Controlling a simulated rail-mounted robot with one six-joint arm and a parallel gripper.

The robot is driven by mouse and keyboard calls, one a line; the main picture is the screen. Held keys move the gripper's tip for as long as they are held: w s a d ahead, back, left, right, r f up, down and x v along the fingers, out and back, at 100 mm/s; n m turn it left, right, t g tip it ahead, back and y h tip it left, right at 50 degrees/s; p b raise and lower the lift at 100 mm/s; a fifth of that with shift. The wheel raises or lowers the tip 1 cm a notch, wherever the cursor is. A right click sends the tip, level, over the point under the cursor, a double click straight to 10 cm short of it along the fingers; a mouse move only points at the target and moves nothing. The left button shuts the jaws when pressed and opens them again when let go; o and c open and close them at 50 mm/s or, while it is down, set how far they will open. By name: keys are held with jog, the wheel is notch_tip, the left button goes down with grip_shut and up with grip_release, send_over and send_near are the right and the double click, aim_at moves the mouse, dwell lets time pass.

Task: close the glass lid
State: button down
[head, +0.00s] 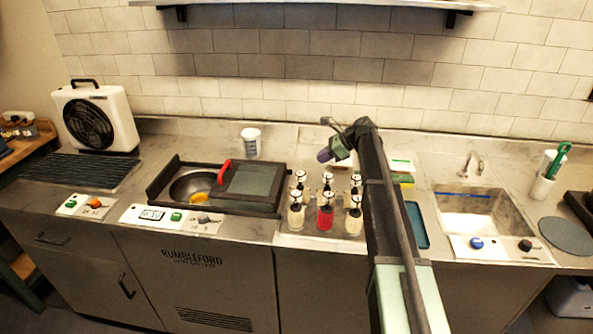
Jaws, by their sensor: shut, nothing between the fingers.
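The glass lid (254,180) is a dark-framed pane over the right part of a black-framed recess (161,186) in the counter. A red handle (223,172) stands at the lid's left edge. The left part of the recess is uncovered and shows a round metal bowl (184,185) with something yellow-orange (199,196) in it. My gripper (323,156) is up and to the right of the lid, apart from it, and is shut and empty. Its fingertips are small and hard to make out.
Several pump bottles (326,217) stand in a tray just right of the lid. A white tub (251,141) stands behind it. A control panel (172,218) lies in front. A fan unit (95,118) is at left, a sink (480,210) at right, and a shelf (330,3) above.

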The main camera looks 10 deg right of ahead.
aim_at(284, 173)
jog(key=b+x, duration=0.7)
jog(key=x, duration=0.3)
jog(key=shift+a+f, duration=0.1)
jog(key=shift+f, duration=0.25)
jog(key=a, duration=0.1)
jog(key=a+r+p, duration=0.1)
jog(key=shift+w+a, duration=0.25)
jog(key=shift+w, duration=0.15)
jog(key=shift+w+a, duration=0.2)
jog(key=shift+a, duration=0.3)
jog(key=shift+a, duration=0.1)
